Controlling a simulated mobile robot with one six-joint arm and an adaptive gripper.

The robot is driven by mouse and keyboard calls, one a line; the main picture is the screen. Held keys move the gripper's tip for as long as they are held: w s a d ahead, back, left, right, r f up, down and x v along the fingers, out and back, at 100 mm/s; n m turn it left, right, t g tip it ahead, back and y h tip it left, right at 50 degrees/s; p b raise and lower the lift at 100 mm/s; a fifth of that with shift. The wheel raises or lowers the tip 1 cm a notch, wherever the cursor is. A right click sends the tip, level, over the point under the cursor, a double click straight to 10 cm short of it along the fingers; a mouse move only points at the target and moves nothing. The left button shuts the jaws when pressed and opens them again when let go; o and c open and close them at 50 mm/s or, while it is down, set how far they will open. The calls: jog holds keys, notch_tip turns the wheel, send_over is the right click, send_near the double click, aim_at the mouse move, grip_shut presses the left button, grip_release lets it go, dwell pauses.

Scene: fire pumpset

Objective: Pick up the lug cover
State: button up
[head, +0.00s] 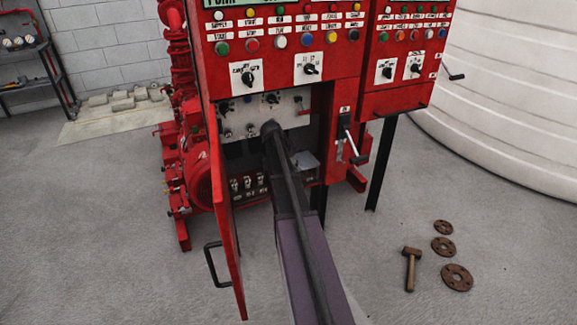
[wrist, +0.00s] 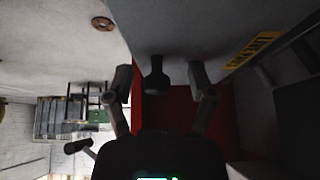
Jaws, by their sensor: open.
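I cannot pick out the lug cover for certain. A small pale grey piece (head: 306,161) inside the open red cabinet, just right of my arm in the head view, may be it. My gripper (wrist: 160,82) is open in the wrist view, its two fingers apart. A dark, round-ended knob or post (wrist: 155,76) stands between the fingers against a grey surface. I cannot tell whether the fingers touch it. In the head view my arm reaches into the cabinet and its end is dark, so the fingers cannot be made out there.
The cabinet's red door (head: 222,190) hangs open left of my arm, its handle outward. A black-handled lever (head: 349,140) is at the cabinet's right. Several breaker-like switches (head: 247,184) sit low inside. A hammer (head: 411,268) and rusty flanges (head: 457,277) lie on the floor.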

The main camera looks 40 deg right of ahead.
grip_shut()
jog(key=shift+r, duration=0.1)
dwell(0.3)
notch_tip(320, 180, up, 4)
jog(key=p, duration=0.3)
jog(key=shift+f+p, duration=0.25)
jog(key=shift+p, duration=0.15)
jog(key=s+a+r+p, duration=0.1)
jog(key=s+a, duration=0.9)
jog(key=s, duration=0.2)
jog(key=shift+s+a+r, duration=0.15)
